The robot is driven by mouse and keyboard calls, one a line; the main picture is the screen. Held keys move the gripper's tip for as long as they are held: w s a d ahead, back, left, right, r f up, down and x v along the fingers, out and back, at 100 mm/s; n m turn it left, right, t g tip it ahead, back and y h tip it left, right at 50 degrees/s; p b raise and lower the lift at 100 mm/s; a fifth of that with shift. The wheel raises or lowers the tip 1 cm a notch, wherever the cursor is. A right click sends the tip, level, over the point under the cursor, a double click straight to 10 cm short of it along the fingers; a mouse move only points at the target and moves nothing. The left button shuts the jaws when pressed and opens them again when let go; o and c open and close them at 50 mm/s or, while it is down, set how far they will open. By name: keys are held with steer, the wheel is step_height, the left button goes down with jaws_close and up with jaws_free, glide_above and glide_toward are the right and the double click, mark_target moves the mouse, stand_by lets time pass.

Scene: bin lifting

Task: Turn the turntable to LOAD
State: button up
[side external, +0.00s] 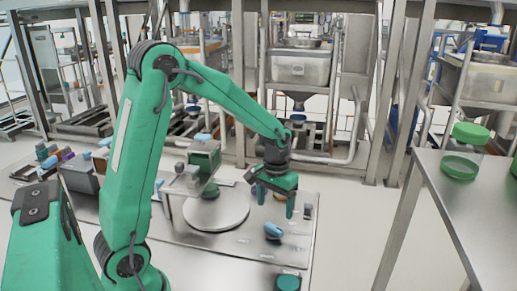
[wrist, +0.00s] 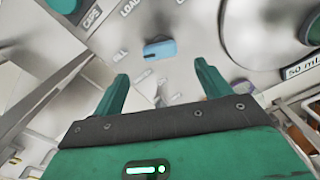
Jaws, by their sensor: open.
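The turntable (side external: 228,215) is a pale round disc on the metal deck in the side view, left of my gripper. Part of a pale disc (wrist: 250,32) shows at the upper right in the wrist view. A blue knob (side external: 273,230) stands on the deck to the right of the turntable. In the wrist view the knob (wrist: 160,50) has a dark mark at its left end, with FILL and LOAD lettering to its left and upper left. My gripper (side external: 276,208) is open and empty above the knob, not touching it. Its fingers (wrist: 161,70) lie either side of the knob in view.
A boxy unit (side external: 204,158) stands behind the turntable. A teal round piece (side external: 288,283) sits at the deck's front edge. A metal table (side external: 450,215) at right holds green round containers (side external: 460,167). Steel frames line the back.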

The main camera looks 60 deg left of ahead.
mark_target(274, 226)
steer(key=shift+f, duration=3.85)
steer(key=c, duration=1)
